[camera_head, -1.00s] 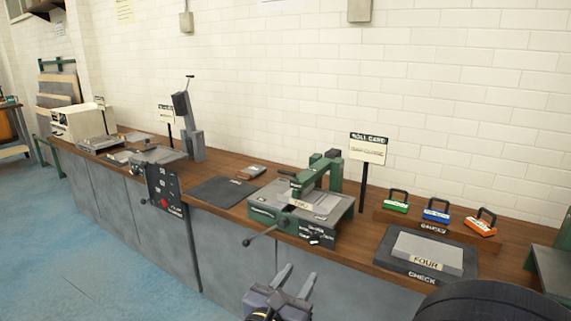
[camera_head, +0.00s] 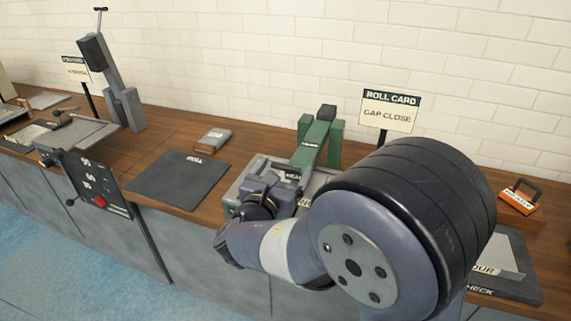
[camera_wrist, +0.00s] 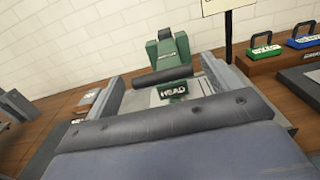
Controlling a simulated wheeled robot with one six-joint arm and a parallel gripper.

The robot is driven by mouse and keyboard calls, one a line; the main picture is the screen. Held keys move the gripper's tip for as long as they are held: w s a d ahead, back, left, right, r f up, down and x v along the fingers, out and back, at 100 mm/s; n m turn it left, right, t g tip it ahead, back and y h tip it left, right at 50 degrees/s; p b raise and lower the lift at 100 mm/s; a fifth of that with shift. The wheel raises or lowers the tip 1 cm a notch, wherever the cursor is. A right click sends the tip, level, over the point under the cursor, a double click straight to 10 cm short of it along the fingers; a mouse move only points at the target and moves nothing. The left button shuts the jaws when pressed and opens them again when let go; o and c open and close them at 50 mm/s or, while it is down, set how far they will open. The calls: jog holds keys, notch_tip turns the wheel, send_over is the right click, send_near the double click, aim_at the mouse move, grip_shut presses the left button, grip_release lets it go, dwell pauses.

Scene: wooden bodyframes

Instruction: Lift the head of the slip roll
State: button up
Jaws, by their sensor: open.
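The slip roll stands on the bench; its green head arm (camera_head: 314,143) shows in the head view, with much of its grey bed hidden behind my arm. In the wrist view, the green upright (camera_wrist: 167,50) rises behind a dark bar (camera_wrist: 162,75). A dark green plate marked HEAD (camera_wrist: 173,90) lies just in front of that bar. My gripper (camera_wrist: 160,82) is open, with one grey finger left of the HEAD plate and one right of it. Nothing is seen held between the fingers. I cannot tell whether a finger touches the head.
A card reading ROLL CARD, GAP CLOSE (camera_head: 389,110) stands behind the slip roll. A dark mat (camera_head: 180,179) and a small grey block (camera_head: 214,139) lie to its left. An orange handled gauge (camera_head: 519,197) and the CHECK plate (camera_head: 508,284) are to its right.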

jog(key=shift+x, duration=1.05)
